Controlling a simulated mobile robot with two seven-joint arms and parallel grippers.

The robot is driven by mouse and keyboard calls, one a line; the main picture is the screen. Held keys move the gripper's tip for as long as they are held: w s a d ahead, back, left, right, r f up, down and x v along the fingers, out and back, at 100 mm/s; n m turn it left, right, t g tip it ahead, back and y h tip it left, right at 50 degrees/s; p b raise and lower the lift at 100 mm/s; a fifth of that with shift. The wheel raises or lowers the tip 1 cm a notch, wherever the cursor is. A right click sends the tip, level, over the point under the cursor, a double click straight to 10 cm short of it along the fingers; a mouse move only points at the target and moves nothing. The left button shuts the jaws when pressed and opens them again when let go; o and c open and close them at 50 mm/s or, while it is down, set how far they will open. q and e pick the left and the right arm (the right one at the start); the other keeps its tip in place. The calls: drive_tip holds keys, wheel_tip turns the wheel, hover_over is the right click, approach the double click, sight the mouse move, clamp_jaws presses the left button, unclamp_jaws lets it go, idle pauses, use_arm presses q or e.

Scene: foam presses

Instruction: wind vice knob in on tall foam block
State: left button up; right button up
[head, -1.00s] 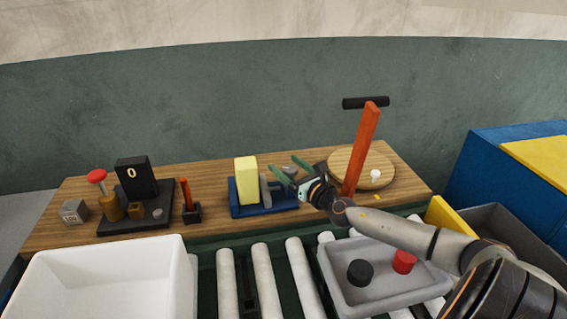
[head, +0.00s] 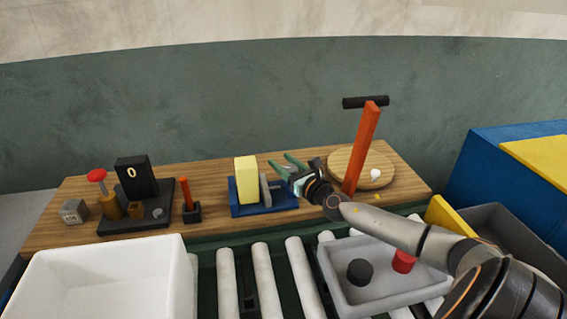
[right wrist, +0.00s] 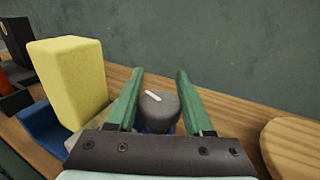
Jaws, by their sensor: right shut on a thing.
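The tall pale-yellow foam block (head: 246,172) stands upright on the blue base of the vice (head: 250,209), against a grey jaw plate (head: 265,189) on its right. The block also shows at the left of the right wrist view (right wrist: 68,82). My right gripper (head: 279,160) is at the vice's right end, reaching in from the right. In the right wrist view its green fingers (right wrist: 160,72) lie either side of the dark grey vice knob (right wrist: 160,112), which has a white mark on top, and are shut on it. My left gripper is out of view.
Right of the vice stand a round wooden board (head: 345,160) and an orange post (head: 362,145) with a black crossbar. A black press (head: 136,180) stands at left. In front are rollers, a white bin (head: 110,285) and a grey tray (head: 385,290).

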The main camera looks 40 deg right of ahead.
clamp_jaws()
drive_tip(key=m+h+p, duration=0.1)
drive_tip(key=h+p, duration=0.1)
drive_tip(key=p, duration=0.1)
drive_tip(key=shift+d+r+m+g+h, duration=0.1)
drive_tip(key=shift+r+m+g+h, duration=0.1)
drive_tip(key=shift+m+g+h, duration=0.15)
drive_tip(key=shift+s+d+f+m+g+h+p, duration=0.1)
drive_tip(key=shift+m+g+h+p, duration=0.1)
drive_tip(key=shift+m+h+p, duration=0.3)
drive_tip(key=shift+d+m+g+h+p, duration=0.1)
drive_tip(key=shift+m+g+h+p, duration=0.2)
drive_tip(key=shift+h, duration=0.35)
drive_tip(key=m+g+h, duration=0.1)
drive_tip(key=h, duration=0.1)
drive_tip(key=m+g+h, duration=0.1)
drive_tip(key=m+h, duration=0.1)
drive_tip(key=d+m+g+h, duration=0.1)
drive_tip(key=shift+s+f+h, duration=0.15)
drive_tip(key=shift+s+h, duration=0.15)
drive_tip(key=shift+h, duration=0.1)
drive_tip(key=shift+s+d+m+g+h, duration=0.15)
drive_tip(key=shift+s+m+g+h, duration=0.05)
drive_tip(key=shift+m+g+h, duration=0.85)
drive_tip(key=shift+s+d+m+g+h, duration=0.2)
drive_tip(key=shift+m+g+h, duration=0.5)
drive_tip(key=shift+g, duration=0.5)
